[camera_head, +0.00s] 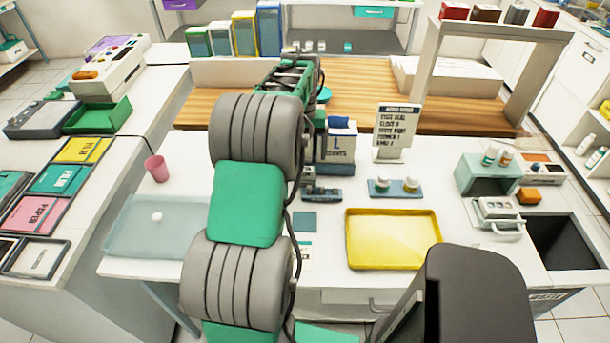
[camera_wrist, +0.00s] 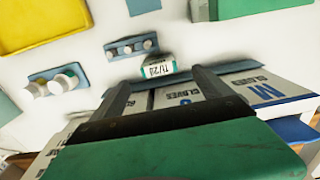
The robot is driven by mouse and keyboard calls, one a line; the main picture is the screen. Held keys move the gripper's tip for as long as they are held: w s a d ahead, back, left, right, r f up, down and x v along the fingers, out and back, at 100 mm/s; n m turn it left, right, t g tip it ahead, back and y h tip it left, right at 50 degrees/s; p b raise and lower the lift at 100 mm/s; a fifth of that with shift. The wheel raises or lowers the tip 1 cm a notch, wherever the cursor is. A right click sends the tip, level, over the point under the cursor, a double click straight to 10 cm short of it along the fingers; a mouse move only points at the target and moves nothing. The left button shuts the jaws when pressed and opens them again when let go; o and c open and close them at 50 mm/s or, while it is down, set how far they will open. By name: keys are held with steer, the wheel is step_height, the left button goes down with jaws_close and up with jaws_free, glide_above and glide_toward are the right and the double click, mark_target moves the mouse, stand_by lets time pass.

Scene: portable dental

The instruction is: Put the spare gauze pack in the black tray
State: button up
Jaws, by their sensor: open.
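My gripper (camera_wrist: 162,80) is open in the wrist view, its two dark fingers spread over the glove boxes (camera_wrist: 186,95). A small white pack with a green label (camera_wrist: 158,66) lies just beyond the fingertips, apparently outside the jaws; its print is too small to confirm it as the spare gauze pack. In the head view my arm covers much of the middle of the table, and I cannot make out the fingers. A dark, open, black-lined recess (camera_head: 562,242) is at the right of the table; I cannot tell whether it is the black tray.
A yellow tray (camera_head: 393,240), a blue holder with small bottles (camera_head: 395,188) and a sign (camera_head: 396,128) stand right of my arm. A pale blue tray (camera_head: 150,228) and pink cup (camera_head: 156,168) are left. A knobbed blue rack (camera_wrist: 131,46) lies near the fingertips.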

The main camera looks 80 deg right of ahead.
mark_target(305, 169)
step_height(305, 169, down, 8)
steer(key=shift+s+d+r+p, duration=0.15)
steer(key=shift+p, duration=0.65)
steer(key=shift+r, duration=0.1)
steer(key=c, duration=1.6)
